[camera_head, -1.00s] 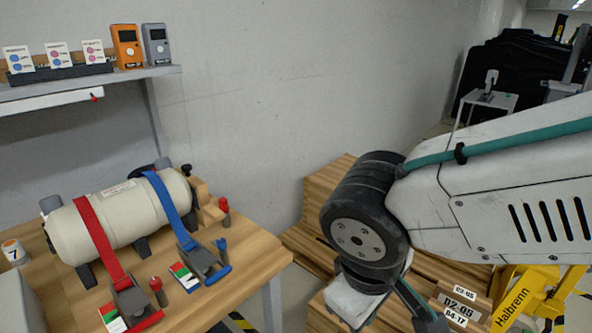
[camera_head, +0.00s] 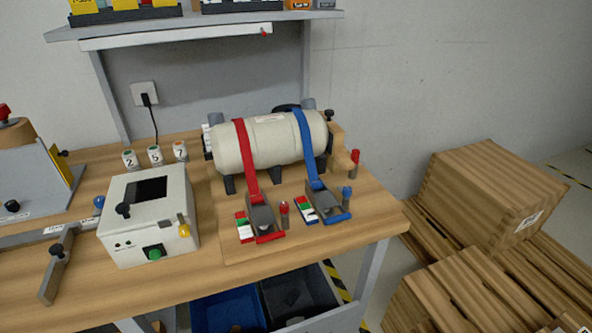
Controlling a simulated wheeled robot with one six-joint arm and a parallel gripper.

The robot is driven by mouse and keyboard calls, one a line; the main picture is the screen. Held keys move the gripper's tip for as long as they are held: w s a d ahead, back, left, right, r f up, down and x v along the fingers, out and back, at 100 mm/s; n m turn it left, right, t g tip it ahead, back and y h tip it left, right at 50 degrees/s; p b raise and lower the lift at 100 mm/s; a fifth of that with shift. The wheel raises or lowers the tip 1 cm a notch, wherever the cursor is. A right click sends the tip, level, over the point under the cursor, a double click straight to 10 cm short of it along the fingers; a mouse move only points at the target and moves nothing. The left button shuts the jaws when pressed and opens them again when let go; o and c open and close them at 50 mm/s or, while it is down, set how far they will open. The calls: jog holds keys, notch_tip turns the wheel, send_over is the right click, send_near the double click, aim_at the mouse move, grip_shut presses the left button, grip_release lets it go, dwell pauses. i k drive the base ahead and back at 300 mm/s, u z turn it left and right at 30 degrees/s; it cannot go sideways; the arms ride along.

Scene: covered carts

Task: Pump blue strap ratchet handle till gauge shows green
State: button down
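A cream cylinder tank (camera_head: 268,143) lies on supports on the wooden workbench (camera_head: 285,262). A blue strap (camera_head: 306,150) runs over its right part down to a ratchet (camera_head: 326,203) with a blue handle (camera_head: 336,218), which lies low at the front. Beside this ratchet is a small gauge plate (camera_head: 307,209) with green, white and red areas; no pointer can be made out. A blue-topped post (camera_head: 346,195) stands right of the ratchet. A red strap (camera_head: 245,155) runs to a similar ratchet with a red handle (camera_head: 270,237). My gripper is not in view.
A white control box (camera_head: 150,225) with a green button stands left of the ratchets. Numbered cups (camera_head: 155,155) stand behind it. A shelf (camera_head: 200,27) overhangs the back. Wooden crates (camera_head: 487,195) stand right of the bench. Blue and dark bins (camera_head: 228,312) sit below.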

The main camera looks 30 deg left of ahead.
aim_at(324, 200)
jog(key=u, duration=1.05)
